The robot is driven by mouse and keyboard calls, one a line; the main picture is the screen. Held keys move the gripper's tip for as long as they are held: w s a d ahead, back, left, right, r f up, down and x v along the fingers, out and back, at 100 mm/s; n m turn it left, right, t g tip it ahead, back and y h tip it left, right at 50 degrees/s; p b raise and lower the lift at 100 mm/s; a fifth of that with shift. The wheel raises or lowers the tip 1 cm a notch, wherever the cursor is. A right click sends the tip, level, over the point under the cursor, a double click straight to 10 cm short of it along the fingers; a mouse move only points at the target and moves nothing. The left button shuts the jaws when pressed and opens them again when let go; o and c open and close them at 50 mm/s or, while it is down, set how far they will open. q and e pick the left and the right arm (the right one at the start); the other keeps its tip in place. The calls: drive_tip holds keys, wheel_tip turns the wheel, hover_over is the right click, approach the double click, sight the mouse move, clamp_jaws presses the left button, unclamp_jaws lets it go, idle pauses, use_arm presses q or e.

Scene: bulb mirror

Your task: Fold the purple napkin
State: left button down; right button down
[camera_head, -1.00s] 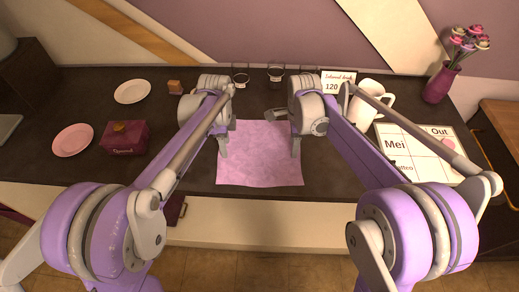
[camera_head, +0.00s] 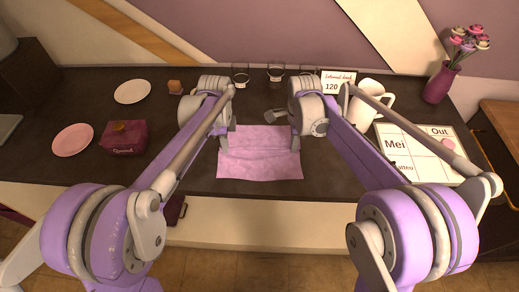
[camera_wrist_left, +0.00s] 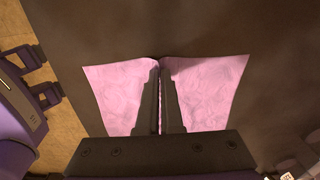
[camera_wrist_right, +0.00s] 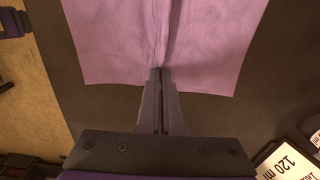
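The purple napkin (camera_head: 260,158) lies on the dark counter between my two grippers and shows as a pinkish, lightly rippled sheet. My left gripper (camera_head: 223,146) is at its left edge. In the left wrist view the fingers (camera_wrist_left: 162,68) are close together, with napkin (camera_wrist_left: 207,85) on both sides and a notch at their tips. My right gripper (camera_head: 296,146) is at the right edge. In the right wrist view its fingers (camera_wrist_right: 161,74) are together on the napkin's edge, and creases in the cloth (camera_wrist_right: 110,40) run to the tips.
A purple box (camera_head: 124,138), a pink plate (camera_head: 73,140) and a white plate (camera_head: 132,91) stand at left. Glasses (camera_head: 276,74), a white sign (camera_head: 338,82), a white jug (camera_head: 370,105), a printed board (camera_head: 420,150) and a flower vase (camera_head: 440,83) stand behind and right. The counter's front strip is clear.

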idle(0.4)
